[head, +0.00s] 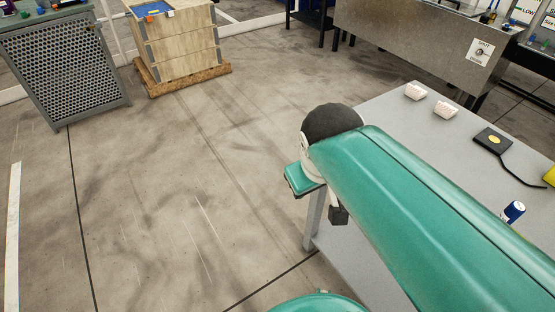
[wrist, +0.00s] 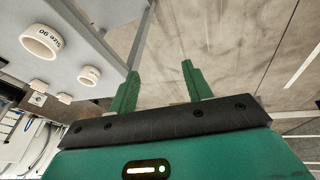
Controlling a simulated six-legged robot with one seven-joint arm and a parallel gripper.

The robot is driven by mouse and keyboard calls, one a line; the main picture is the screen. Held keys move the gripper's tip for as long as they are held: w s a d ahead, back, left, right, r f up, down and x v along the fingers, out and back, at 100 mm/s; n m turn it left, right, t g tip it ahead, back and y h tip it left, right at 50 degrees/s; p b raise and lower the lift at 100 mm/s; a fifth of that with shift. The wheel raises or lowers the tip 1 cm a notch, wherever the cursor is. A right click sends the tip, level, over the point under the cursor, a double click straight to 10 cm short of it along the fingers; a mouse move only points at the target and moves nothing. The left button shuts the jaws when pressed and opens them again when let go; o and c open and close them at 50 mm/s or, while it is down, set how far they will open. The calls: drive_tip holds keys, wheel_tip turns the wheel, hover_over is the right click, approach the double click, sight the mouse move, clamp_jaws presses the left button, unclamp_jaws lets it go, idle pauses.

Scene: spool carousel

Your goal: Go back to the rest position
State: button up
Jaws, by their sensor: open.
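My gripper (wrist: 160,78) shows in the wrist view with its two green fingers apart and nothing between them. Grey floor shows beyond the fingertips. In the head view my green arm reaches from the lower right toward the middle, along the near edge of a grey table (head: 385,110). The fingers are not clearly visible there, hidden by the arm. Two white rings stand on the table: one (head: 415,91) and another (head: 446,109). My gripper is apart from both.
A black pad with a yellow spot (head: 493,140) and a dark blue can (head: 513,212) are on the table. A wooden crate (head: 180,40) and a grey perforated cabinet (head: 60,65) stand at the back left. A metal counter (head: 405,45) stands behind. The middle floor is clear.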

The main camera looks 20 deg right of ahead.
drive_tip(key=shift+m+t+y, duration=0.4)
drive_tip(key=shift+t+y, duration=0.4)
drive_tip(key=shift+y, duration=0.1)
drive_tip(key=a, duration=0.1)
drive_tip(key=a+r, duration=0.1)
drive_tip(key=a, duration=0.1)
drive_tip(key=a+r, duration=0.1)
drive_tip(key=a, duration=0.1)
drive_tip(key=shift+s+a, duration=0.2)
drive_tip(key=shift+a, duration=0.05)
